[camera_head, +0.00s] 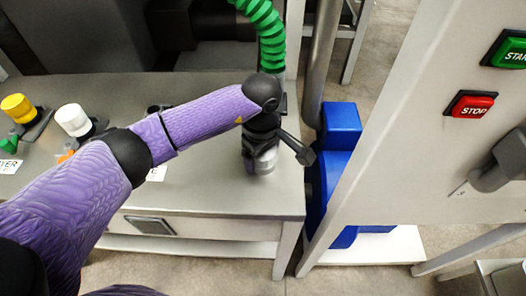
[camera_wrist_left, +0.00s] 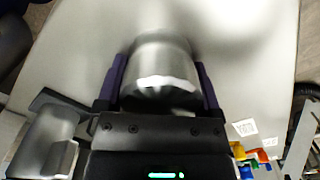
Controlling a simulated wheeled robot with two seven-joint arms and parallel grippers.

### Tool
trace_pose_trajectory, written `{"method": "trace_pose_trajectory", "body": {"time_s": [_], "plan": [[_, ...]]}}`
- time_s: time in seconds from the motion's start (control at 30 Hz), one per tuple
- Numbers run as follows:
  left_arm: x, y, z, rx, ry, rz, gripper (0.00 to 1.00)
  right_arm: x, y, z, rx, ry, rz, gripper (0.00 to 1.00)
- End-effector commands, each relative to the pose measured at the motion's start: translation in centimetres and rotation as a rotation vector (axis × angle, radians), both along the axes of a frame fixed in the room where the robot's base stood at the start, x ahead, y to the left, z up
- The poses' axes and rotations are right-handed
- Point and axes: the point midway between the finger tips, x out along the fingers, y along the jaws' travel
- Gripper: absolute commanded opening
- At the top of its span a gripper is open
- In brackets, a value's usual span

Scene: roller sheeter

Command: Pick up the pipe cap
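The pipe cap (camera_head: 265,161) is a silver metal cylinder on the grey table, near its right end. My left gripper (camera_head: 262,143) is right over it, pointing down. In the left wrist view the cap (camera_wrist_left: 162,72) lies between the two dark purple fingers of the gripper (camera_wrist_left: 161,85), one on each side. The fingers are very close to its sides; whether they press on it cannot be told. The gripper's body hides the cap's near part. My right gripper is in neither view.
The grey table (camera_head: 225,190) has yellow (camera_head: 17,107) and white (camera_head: 73,119) capped parts at its left. A blue machine part (camera_head: 340,125) and a panel with a red stop button (camera_head: 472,104) stand right of the table. A green hose (camera_head: 265,35) hangs behind.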

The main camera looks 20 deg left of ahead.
Motion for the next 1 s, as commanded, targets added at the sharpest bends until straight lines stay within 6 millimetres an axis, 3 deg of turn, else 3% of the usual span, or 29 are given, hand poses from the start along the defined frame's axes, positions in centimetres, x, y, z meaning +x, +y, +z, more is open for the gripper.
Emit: {"method": "trace_pose_trajectory", "body": {"time_s": [0.03,0.27,0.5,0.8,1.0], "plan": [[0.0,0.0,0.0,0.0,0.0,0.0,0.64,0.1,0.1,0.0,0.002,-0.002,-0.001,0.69],[0.0,0.0,0.0,0.0,0.0,0.001,0.17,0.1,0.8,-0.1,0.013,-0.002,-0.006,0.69],[0.0,0.0,0.6,0.0,-0.002,0.001,0.17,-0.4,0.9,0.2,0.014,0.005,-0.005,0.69],[0.1,0.0,8.2,-0.001,-0.005,0.001,0.17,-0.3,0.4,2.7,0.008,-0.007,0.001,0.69],[0.0,0.0,10.1,0.0,-0.001,0.002,0.17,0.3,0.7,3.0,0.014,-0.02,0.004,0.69]]}}
